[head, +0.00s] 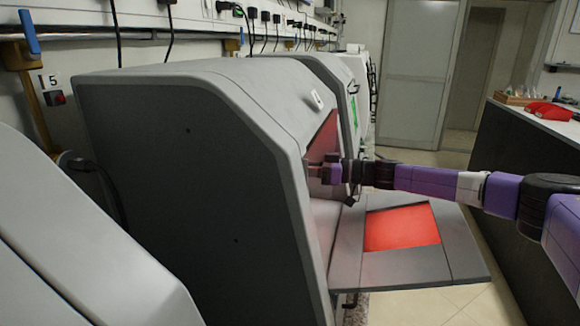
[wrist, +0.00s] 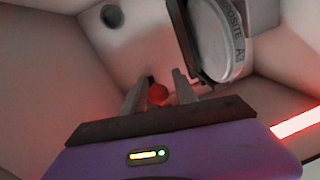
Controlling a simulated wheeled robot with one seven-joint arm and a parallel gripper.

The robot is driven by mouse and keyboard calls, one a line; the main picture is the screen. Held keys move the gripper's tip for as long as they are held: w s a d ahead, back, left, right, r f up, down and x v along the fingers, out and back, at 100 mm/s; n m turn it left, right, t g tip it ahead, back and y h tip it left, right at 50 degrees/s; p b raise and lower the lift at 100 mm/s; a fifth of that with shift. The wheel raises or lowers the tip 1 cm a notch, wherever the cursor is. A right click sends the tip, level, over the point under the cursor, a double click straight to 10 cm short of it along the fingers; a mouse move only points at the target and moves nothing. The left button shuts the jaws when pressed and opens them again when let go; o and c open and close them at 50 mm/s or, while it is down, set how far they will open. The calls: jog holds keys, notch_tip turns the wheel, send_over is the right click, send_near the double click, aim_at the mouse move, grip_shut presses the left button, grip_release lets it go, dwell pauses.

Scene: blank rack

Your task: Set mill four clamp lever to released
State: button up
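A grey mill (head: 200,150) stands with its front flap (head: 462,255) folded down; the flap has a red window. My arm reaches over the flap, and my gripper (head: 322,170) is inside the opening. In the wrist view my gripper (wrist: 159,88) has its two fingers apart. The lever's shaft is hidden.
The pale chamber walls (wrist: 65,60) are close around my gripper, with a round dark hole (wrist: 112,16) at upper left. A red light strip (wrist: 300,122) is at right. Another mill (head: 335,85) stands behind. A dark counter (head: 525,165) lines the right side.

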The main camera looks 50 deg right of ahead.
jog(key=shift+w+a, duration=0.15)
jog(key=shift+w, duration=0.25)
grip_shut()
jog(key=shift+a+f, duration=0.1)
dwell(1.1)
